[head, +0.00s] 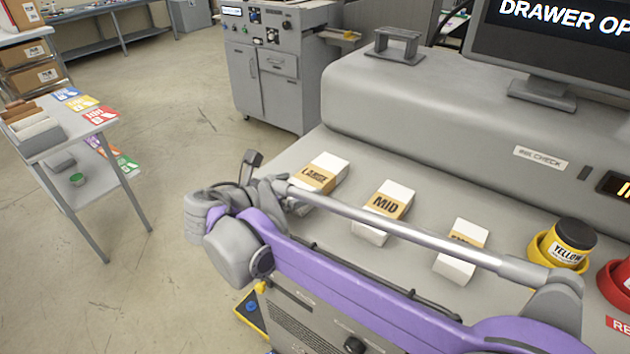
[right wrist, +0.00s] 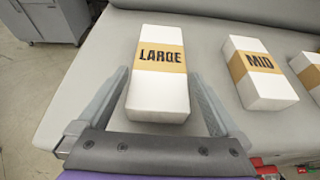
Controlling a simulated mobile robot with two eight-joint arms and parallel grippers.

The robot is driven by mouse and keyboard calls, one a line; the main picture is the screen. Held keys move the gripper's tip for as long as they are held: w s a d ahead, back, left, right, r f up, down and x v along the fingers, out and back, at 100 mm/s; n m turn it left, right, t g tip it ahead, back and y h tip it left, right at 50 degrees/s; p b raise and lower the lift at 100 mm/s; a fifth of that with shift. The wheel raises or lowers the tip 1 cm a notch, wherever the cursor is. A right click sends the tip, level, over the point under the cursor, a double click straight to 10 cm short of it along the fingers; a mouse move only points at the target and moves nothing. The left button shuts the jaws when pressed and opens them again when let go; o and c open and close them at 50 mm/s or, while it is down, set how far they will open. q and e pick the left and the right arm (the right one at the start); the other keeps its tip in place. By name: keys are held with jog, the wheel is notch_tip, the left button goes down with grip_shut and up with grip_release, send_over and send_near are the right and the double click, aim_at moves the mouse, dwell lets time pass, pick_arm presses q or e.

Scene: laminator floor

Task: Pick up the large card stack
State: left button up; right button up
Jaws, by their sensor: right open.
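The large card stack (head: 322,172) is a white block with a tan band reading LARGE. It lies on the grey machine top (head: 340,240), leftmost of three stacks. In the right wrist view the large card stack (right wrist: 158,88) lies between the two fingers of my right gripper (right wrist: 160,95). The fingers are open, one on each side, with a gap to the stack visible on the right. In the head view my right arm hides part of the stack's near end, and the fingertips are hard to make out. My left gripper does not show.
The mid stack (head: 384,210) and a smaller stack (head: 461,250) lie to the right. A yellow ink jar (head: 571,245) stands farther right. A raised grey housing with a monitor (head: 560,45) bounds the back. A shelf cart (head: 75,135) stands at left, with open floor between.

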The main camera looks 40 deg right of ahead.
aim_at(309, 180)
jog(key=x, duration=0.5)
jog(key=shift+w+d, duration=0.15)
jog(key=shift+d, duration=0.1)
jog(key=shift+r, duration=0.1)
jog(key=c, duration=1.4)
jog(key=shift+c, duration=0.2)
